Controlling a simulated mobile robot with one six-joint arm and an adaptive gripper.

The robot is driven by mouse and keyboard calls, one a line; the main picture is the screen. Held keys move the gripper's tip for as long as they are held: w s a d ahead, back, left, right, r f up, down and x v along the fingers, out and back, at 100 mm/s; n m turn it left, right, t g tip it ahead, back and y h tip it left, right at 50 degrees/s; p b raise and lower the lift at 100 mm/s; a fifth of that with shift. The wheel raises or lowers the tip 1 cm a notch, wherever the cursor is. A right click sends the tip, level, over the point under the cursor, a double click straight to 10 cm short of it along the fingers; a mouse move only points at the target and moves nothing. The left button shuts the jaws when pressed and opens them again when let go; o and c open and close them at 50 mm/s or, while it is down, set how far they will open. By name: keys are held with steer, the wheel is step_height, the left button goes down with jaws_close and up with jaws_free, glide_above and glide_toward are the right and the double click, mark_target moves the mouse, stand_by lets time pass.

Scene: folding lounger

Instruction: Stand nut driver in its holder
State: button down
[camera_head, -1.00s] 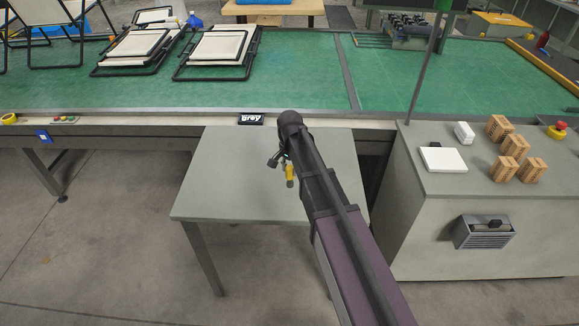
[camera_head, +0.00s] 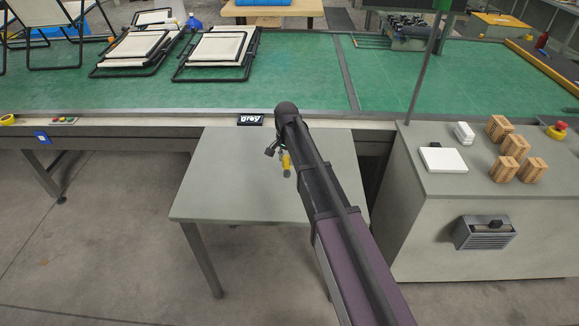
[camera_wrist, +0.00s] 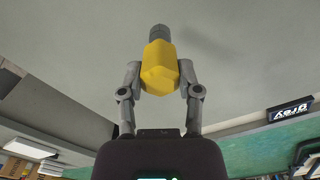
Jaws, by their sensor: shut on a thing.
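The nut driver has a yellow handle, which shows in the head view (camera_head: 286,160) just left of my arm, above the small grey table (camera_head: 235,190). My gripper (camera_head: 279,155) is shut on it. In the wrist view, my gripper (camera_wrist: 160,72) has one finger on each side of the yellow handle of the nut driver (camera_wrist: 160,68). A dark grey end of the tool sticks out past the handle. No holder can be made out; my arm covers part of the table top.
A "grey" sign (camera_head: 250,119) stands at the bench edge behind the table. The green workbench (camera_head: 300,75) bears folded loungers (camera_head: 219,48). The table's left part is clear.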

mark_target(287, 165)
steer(key=shift+s+f+b, duration=0.1)
steer(key=shift+f+b, duration=1.3)
steer(key=shift+f, duration=0.3)
steer(key=shift+f, duration=0.1)
steer(key=shift+c, duration=1.5)
jaws_free()
steer(key=shift+r, duration=0.2)
step_height(287, 165, up, 12)
steer(key=p, duration=1.2)
